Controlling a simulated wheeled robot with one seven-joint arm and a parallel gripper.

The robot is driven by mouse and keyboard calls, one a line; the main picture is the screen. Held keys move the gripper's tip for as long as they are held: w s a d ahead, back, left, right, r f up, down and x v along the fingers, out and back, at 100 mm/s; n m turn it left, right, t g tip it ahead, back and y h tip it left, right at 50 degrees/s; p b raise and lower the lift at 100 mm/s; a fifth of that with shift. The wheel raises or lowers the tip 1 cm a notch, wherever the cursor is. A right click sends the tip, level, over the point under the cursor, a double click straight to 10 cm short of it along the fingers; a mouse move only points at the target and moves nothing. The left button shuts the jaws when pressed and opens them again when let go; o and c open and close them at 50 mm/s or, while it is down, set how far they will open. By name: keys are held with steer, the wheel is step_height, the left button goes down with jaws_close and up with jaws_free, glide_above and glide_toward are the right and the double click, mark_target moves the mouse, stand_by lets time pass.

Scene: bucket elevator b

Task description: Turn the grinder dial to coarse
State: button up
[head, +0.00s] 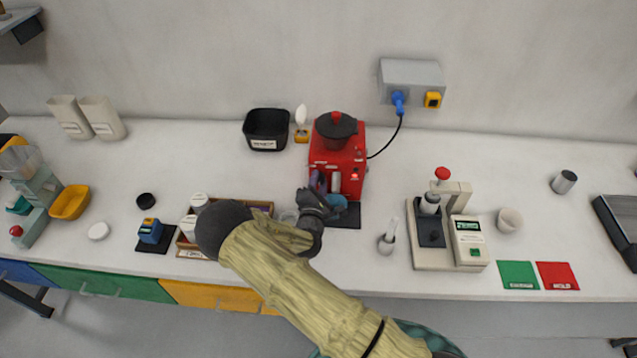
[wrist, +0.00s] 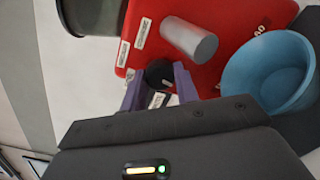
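The grinder (head: 325,155) is a red box with a black hopper on top, standing at the back middle of the bench. Its red front face (wrist: 225,25) fills much of the wrist view. The dial (wrist: 158,73) is a small black round knob low on that face. My gripper (head: 318,183) is at the front left of the grinder. In the wrist view my gripper's purple fingers (wrist: 160,82) stand on either side of the dial. I cannot tell whether they press on it. White labels by the dial are partly hidden and too small to read.
A grey metal spout (wrist: 190,38) sticks out beside the dial. A blue cup (wrist: 268,72) stands below it, close to my gripper. A black bin (head: 266,125) is left of the grinder. A wooden tray (head: 263,206) lies under my arm. A press (head: 455,250) stands right.

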steer(key=shift+f+m+b, duration=0.1)
steer(key=shift+m+b, duration=0.2)
steer(key=shift+f+m+b, duration=0.1)
steer(key=shift+m+b, duration=0.95)
steer(key=shift+m, duration=0.15)
steer(key=shift+m+b, duration=0.6)
steer(key=shift+m, duration=0.3)
steer(key=m+b, duration=0.2)
steer(key=m, duration=0.1)
steer(key=m+b, duration=0.3)
steer(key=shift+g+y, duration=0.3)
steer(key=shift+g, duration=0.1)
steer(key=m+b, duration=0.6)
steer(key=shift+d+y, duration=0.15)
steer(key=shift+y, duration=0.15)
steer(key=m+b, duration=0.4)
steer(key=b, duration=0.1)
steer(key=shift+s+y, duration=0.1)
steer(key=shift+y, duration=0.2)
steer(key=shift+r, duration=0.2)
steer(key=o, duration=1)
steer(key=shift+c, duration=0.2)
steer(key=shift+r, duration=0.15)
